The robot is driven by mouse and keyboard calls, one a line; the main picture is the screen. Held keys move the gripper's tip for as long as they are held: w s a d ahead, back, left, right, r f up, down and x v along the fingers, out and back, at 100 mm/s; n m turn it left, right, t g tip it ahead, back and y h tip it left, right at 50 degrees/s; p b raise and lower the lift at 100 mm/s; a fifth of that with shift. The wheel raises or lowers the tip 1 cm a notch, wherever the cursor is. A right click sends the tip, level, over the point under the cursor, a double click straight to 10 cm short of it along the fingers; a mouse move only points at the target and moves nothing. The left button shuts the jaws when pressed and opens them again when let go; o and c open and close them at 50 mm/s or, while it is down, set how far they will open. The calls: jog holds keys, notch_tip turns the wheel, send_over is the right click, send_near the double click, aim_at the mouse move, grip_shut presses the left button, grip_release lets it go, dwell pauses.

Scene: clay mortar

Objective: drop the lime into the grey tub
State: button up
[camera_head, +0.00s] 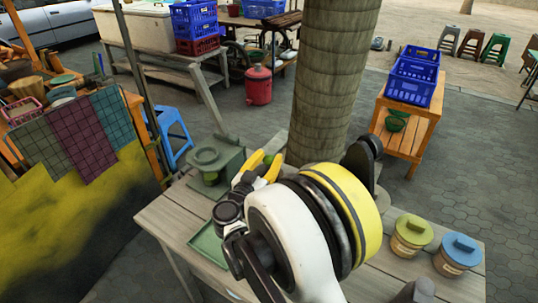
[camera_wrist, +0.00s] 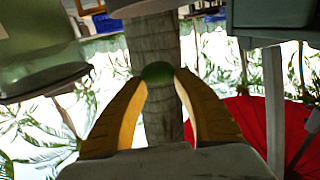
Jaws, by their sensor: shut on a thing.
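A small green lime (camera_wrist: 157,72) is held between the two yellow fingertips of my gripper (camera_wrist: 160,75) in the wrist view. In the head view the lime (camera_head: 268,158) shows partly at the tips of my gripper (camera_head: 265,160), above the far side of the wooden table. A grey-green lidded vessel (camera_head: 207,160) stands just left of my gripper, and a large grey-green form (camera_wrist: 40,55) fills the upper left of the wrist view. I cannot clearly make out the grey tub; my arm hides much of the table.
A flat green tray (camera_head: 207,246) lies on the table (camera_head: 160,212), partly behind my arm. Two jars, one with a yellow-green lid (camera_head: 412,232) and one with a blue lid (camera_head: 460,250), stand at the right. A thick trunk (camera_head: 325,80) rises behind the table.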

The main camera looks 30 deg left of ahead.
notch_tip(320, 180, down, 2)
jog(key=shift+f+b, duration=0.1)
jog(key=shift+b, duration=0.3)
jog(key=o, duration=1.3)
jog(key=shift+c, duration=0.2)
jog(key=s+d, duration=0.1)
jog(key=s, duration=1.1)
